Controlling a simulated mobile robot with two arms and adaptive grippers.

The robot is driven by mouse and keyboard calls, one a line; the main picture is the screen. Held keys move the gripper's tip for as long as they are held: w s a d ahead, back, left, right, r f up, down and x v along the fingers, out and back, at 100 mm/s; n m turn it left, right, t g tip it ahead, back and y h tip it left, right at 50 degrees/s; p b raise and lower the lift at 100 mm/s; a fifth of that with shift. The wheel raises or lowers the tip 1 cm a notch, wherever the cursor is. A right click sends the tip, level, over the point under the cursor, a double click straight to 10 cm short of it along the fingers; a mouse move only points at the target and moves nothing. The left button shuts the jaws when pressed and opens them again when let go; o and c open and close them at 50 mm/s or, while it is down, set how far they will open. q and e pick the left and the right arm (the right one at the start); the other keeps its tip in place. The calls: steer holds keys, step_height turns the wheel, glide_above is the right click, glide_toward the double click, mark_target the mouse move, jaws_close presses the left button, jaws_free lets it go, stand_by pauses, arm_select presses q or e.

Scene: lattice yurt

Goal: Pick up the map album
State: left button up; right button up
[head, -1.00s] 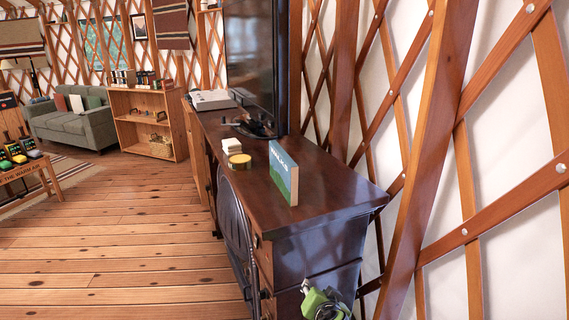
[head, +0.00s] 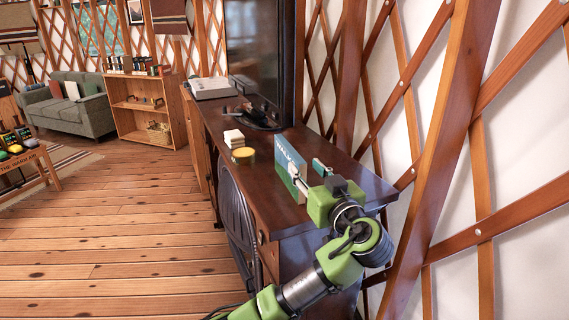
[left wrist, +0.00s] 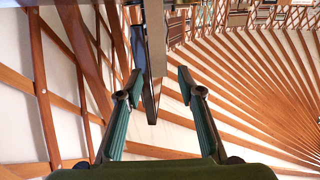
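The map album (head: 284,161), a thin blue and green book with white lettering, stands upright on the dark wooden cabinet (head: 262,205). In the head view my left gripper (head: 308,172) is open at the album's near end. One finger overlaps the cover's lower right part; the other is to the right, beyond the album. I cannot tell whether either touches it. In the left wrist view the gripper (left wrist: 159,84) has its fingers well apart, with a narrow upright panel seen edge-on between and beyond them; I cannot tell if that is the album. My right gripper is out of view.
A yellow tin (head: 243,155) and a white block stack (head: 233,138) stand left of the album. A large black screen (head: 256,60) stands behind. The lattice wall (head: 470,130) is close on the right. The plank floor (head: 130,220) at left is open.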

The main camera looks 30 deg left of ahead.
mark_target(289, 147)
arm_select(q)
steer(key=x, duration=0.2)
steer(key=p+x, duration=0.1)
steer(key=x, duration=0.1)
steer(key=p+x, duration=0.1)
steer(key=x, duration=0.1)
steer(key=shift+w+a+r, duration=0.25)
steer(key=shift+r, duration=0.05)
steer(key=shift+w+a+f, duration=0.15)
steer(key=shift+w+a, duration=0.05)
steer(key=shift+a, duration=0.1)
steer(key=shift+w+a+p, duration=0.35)
steer(key=shift+a+p, duration=0.1)
steer(key=shift+p, duration=0.25)
steer(key=p+x, duration=0.1)
steer(key=x, duration=0.2)
steer(key=shift+w+a+p, duration=0.1)
steer(key=shift+a+p, duration=0.05)
steer(key=shift+p, duration=0.25)
steer(key=shift+w+a+f, duration=0.2)
steer(key=shift+w+a, duration=0.05)
steer(key=shift+a, duration=0.1)
steer(key=shift+d, duration=0.1)
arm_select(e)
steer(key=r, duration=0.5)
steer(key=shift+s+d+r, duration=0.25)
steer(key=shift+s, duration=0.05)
